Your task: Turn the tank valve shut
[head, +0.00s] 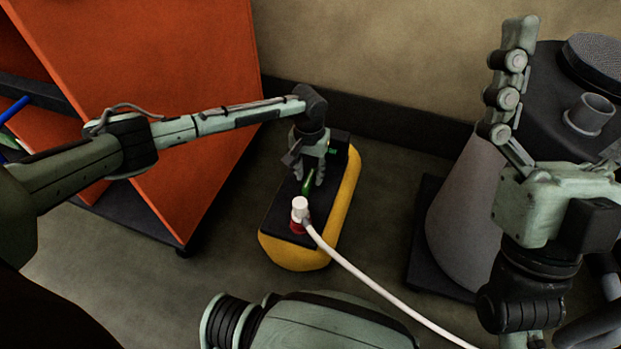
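A yellow and black tank unit (277,252) stands on the floor in the middle of the head view. My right gripper (513,85) is raised at the upper right, fingers up, far from the tank. It shows edge-on, so its opening is hidden.
A white hose (372,285) runs from a white fitting (299,204) with a red base on the tank to the lower right. An orange cabinet (150,60) stands at the left. A grey cone-shaped machine (465,215) stands at the right. Bare floor surrounds the tank.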

